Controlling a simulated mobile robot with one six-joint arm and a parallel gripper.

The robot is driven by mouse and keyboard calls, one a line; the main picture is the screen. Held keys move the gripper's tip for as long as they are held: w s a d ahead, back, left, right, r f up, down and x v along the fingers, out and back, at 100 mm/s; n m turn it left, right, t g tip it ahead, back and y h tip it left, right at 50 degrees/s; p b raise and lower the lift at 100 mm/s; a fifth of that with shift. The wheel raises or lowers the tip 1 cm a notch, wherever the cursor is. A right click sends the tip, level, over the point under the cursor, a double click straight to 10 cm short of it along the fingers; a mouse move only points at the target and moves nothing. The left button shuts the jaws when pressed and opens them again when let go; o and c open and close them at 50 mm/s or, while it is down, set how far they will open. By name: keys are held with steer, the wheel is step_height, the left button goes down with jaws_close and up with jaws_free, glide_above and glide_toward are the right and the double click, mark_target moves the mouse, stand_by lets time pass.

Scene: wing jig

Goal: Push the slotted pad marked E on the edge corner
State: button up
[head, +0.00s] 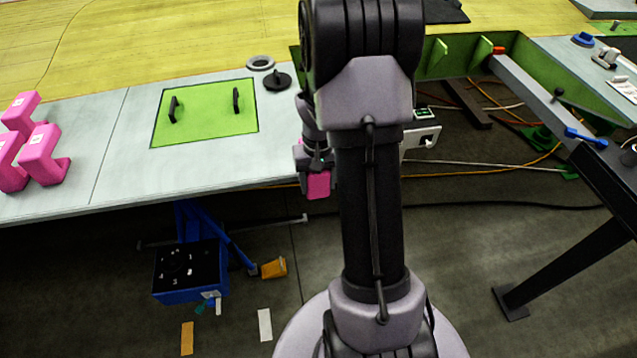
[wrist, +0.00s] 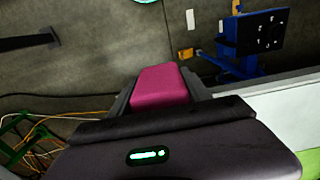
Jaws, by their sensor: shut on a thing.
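My gripper (head: 318,168) is shut on a pink pad (head: 318,185), which hangs from the jaws just past the front edge of the grey wing panel (head: 60,196). In the wrist view the same pad (wrist: 160,87) sits between the two dark fingers of my gripper (wrist: 163,92). No slot or letter can be read on the held pad. My arm hides the panel's corner and edge behind it in the head view. Several more pink pads (head: 42,155) with white labels stand at the panel's left end; their letters are too small to read.
A green hatch (head: 206,112) with two black handles lies on the panel, near a grey ring (head: 260,62). A blue trolley (head: 189,270) stands below the edge. Cables and a green frame (head: 513,50) are at the right. Orange and white scraps lie on the floor.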

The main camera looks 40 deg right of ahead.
steer(key=shift+w+d, duration=0.1)
steer(key=o, duration=1.6)
steer(key=shift+w, duration=0.15)
step_height(320, 180, up, 17)
steer(key=p, duration=0.4)
steer(key=shift+r, duration=0.2)
